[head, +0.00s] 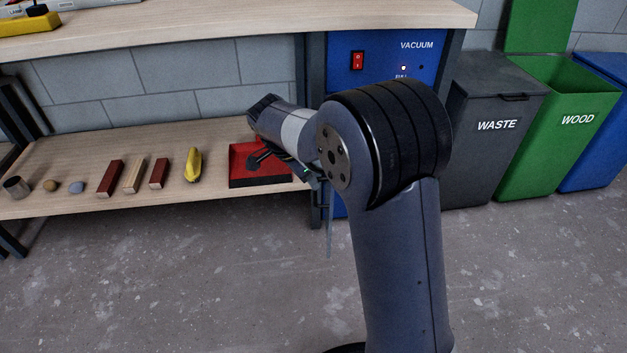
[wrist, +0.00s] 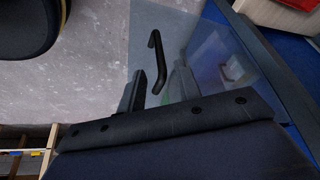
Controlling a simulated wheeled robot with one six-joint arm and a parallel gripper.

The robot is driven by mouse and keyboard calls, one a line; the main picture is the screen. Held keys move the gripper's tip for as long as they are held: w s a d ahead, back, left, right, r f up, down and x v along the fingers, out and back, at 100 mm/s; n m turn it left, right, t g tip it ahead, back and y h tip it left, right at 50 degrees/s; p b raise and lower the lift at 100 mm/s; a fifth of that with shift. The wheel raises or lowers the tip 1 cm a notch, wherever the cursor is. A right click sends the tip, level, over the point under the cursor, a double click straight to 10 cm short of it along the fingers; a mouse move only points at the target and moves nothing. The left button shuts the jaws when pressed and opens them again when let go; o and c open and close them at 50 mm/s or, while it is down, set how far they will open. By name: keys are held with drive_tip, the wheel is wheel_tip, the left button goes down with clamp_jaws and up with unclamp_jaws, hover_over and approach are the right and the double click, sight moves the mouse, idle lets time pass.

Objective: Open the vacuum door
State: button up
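The vacuum (head: 385,62) is a blue cabinet under the bench, with a red switch and a small lit lamp on its front. Its door (wrist: 215,50) is a clear panel with a black bar handle (wrist: 156,62) in the wrist view. In the head view a thin pale edge, probably the door (head: 330,225), stands out from the cabinet, nearly edge-on. My gripper (wrist: 158,85) is close to the handle, its dark fingers apart. One finger is left of the handle; the other looks blurred through the clear panel. Contact with the handle cannot be told. My arm hides much of the cabinet front.
A low shelf (head: 110,206) left of the cabinet holds a red dustpan (head: 262,178), a banana (head: 193,164), several battens and small items. Waste (head: 495,130), wood (head: 560,120) and blue (head: 605,125) bins stand right. The floor in front is clear.

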sight(316, 202)
drive_tip(key=p+v, duration=0.1)
drive_tip(key=v, duration=0.3)
drive_tip(key=shift+r, duration=0.1)
drive_tip(key=b+x, duration=0.4)
drive_tip(key=x, duration=0.7)
drive_tip(key=shift+s, duration=0.1)
drive_tip(key=shift+d, duration=0.15)
